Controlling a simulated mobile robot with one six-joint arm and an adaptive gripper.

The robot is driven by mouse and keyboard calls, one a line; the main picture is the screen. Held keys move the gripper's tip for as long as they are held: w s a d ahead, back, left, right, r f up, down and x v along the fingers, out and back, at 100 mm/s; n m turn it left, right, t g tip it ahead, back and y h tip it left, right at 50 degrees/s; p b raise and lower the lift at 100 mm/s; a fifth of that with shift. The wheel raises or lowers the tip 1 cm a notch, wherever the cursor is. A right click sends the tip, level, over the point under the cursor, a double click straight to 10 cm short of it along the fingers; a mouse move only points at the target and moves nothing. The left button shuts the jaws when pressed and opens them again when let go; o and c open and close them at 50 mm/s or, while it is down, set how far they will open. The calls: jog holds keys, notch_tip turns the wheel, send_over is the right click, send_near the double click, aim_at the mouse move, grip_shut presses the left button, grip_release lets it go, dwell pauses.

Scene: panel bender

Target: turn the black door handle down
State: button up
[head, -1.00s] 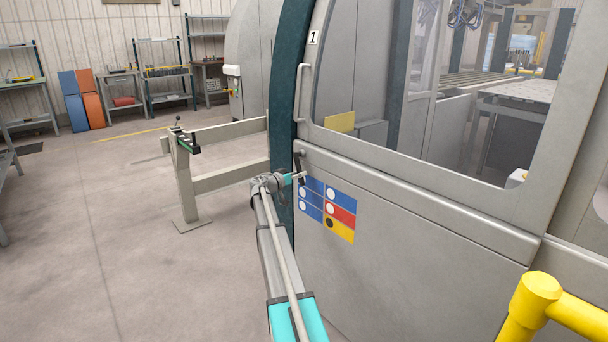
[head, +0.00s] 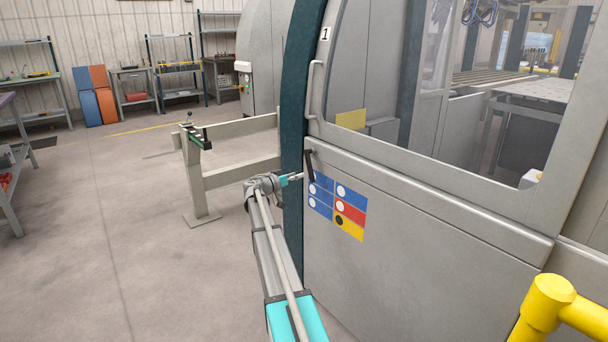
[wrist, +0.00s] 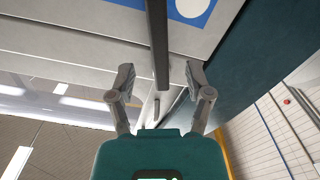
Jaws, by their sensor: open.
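The black door handle (head: 309,165) is on the grey machine door (head: 420,230), just above the coloured stickers. It points steeply down, close to upright along the door. My gripper (head: 298,176) is just left of the handle's lower part. In the wrist view the handle shows as a dark bar (wrist: 157,40) running in from the top edge. There my gripper (wrist: 160,75) is open, with one finger on each side of the bar and visible gaps to both. I cannot tell how far the fingertips are from the door surface.
A grey pull bar (head: 312,92) is on the door above the handle. A dark green frame edge (head: 293,130) runs beside it. A yellow rail (head: 548,305) stands at the lower right, and a grey barrier (head: 205,175) at the left. The floor on the left is open.

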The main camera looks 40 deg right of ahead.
jog(key=shift+w+a, duration=0.2)
jog(key=shift+a, duration=2.35)
jog(key=s+a+f+n+y, duration=0.5)
jog(key=s+a, duration=0.4)
jog(key=a, duration=0.8)
jog(key=s+a+f+n+t+y, duration=0.1)
jog(key=s+a+f+n+y, duration=0.4)
jog(key=a, duration=1.2)
jog(key=s+a+f+n+y, duration=0.5)
jog(key=s+a+f+y, duration=0.3)
jog(key=s+a, duration=0.5)
jog(key=a, duration=0.4)
jog(key=shift+s+a+f+t, duration=0.25)
jog(key=shift+a+f+t, duration=0.05)
jog(key=shift+a, duration=0.05)
